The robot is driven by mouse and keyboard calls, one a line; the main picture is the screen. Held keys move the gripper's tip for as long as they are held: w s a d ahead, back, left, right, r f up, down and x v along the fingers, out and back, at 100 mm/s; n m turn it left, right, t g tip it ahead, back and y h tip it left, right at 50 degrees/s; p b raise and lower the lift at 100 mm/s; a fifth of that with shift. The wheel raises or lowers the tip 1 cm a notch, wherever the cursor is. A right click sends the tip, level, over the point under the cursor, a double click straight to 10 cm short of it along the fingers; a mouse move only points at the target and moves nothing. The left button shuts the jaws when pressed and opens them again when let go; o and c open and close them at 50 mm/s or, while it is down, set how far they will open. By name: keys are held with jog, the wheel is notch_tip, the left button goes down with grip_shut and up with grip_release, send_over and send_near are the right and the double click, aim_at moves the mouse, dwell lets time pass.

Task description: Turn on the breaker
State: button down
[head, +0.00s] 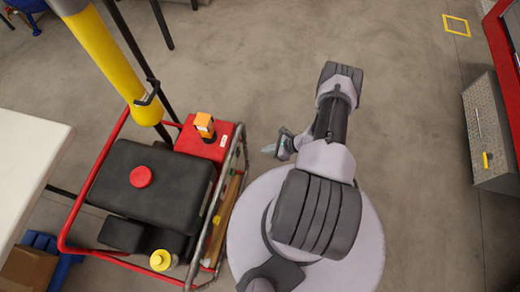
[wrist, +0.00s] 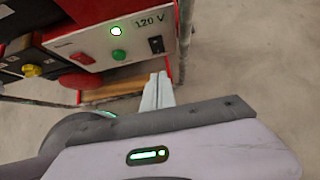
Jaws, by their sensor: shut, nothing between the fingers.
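The red pump unit (head: 210,138) with its tubular frame stands left of my arm in the head view. Its white control panel, marked 120 V (wrist: 140,30), shows in the wrist view. A small black rocker switch (wrist: 156,44), likely the breaker, sits at the panel's right end; its position is too small to read. Left of it are a green button (wrist: 119,55) and a lit white lamp (wrist: 116,31). My gripper (head: 269,150) is shut and empty, pointing toward the unit. In the wrist view its fingertips (wrist: 160,75) are below the switch, apparently apart from it.
Frame bars (head: 222,210) run along the unit's near side. A yellow post (head: 110,55) stands behind it. A grey metal box (head: 488,135) is far right. Floor between is clear.

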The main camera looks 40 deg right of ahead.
aim_at(238, 153)
jog(key=shift+s+d+r, duration=0.1)
jog(key=shift+r, duration=0.05)
jog(key=w+r+b+x, duration=0.1)
jog(key=b+x, duration=0.5)
jog(key=x, duration=0.8)
jog(key=shift+a, duration=0.35)
jog(key=shift+s, duration=0.15)
